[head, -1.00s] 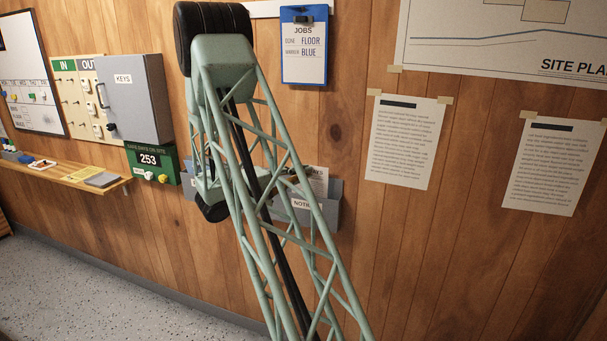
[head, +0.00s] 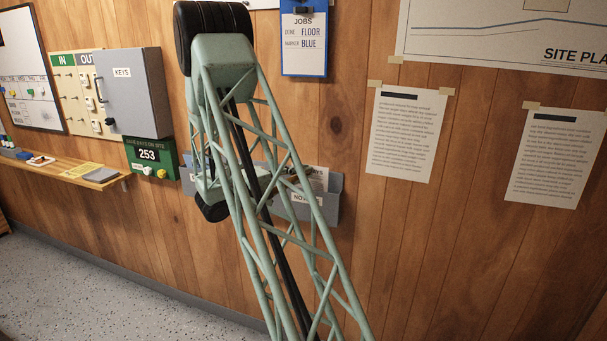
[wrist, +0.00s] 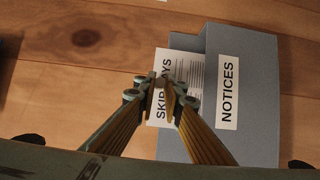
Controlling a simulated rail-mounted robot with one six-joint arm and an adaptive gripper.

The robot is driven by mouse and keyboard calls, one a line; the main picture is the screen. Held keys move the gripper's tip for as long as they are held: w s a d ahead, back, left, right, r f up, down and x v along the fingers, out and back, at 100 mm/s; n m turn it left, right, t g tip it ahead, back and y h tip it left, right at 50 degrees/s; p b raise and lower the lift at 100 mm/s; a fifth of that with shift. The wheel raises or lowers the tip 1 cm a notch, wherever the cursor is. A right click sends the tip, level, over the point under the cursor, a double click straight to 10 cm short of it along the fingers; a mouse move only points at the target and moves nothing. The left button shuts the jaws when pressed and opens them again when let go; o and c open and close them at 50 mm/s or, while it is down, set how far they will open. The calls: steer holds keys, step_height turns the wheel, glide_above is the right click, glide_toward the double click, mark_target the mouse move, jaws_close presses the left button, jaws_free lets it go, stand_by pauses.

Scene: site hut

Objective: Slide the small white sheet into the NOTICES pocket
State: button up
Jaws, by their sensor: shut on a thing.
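The small white sheet (wrist: 196,75) is headed SKIP DAYS, partly covered by my fingers. My gripper (wrist: 164,88) is shut on it near its heading. The NOTICES pocket (wrist: 252,128) is grey with a white label. In the wrist view the sheet's lower part seems to run behind the pocket's front wall; how deep it sits is hidden. In the head view the sheet (head: 319,176) shows above the pocket (head: 331,205), whose label is partly covered by my arm. My gripper is mostly hidden there behind the lattice arm.
A grey pocket section with blue papers shows left of my arm. The green 253 counter (head: 150,156), key cabinet (head: 133,92) and shelf (head: 100,183) are further left. The JOBS clipboard (head: 304,62) hangs above. Wall right of the pocket is bare up to a taped page (head: 405,135).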

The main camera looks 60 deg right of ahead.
steer(key=o, duration=0.8)
steer(key=shift+a, duration=0.1)
steer(key=v, duration=1.1)
steer(key=shift+a, duration=0.35)
steer(key=shift+w, duration=0.15)
steer(key=shift+r, duration=0.15)
stand_by(0.4)
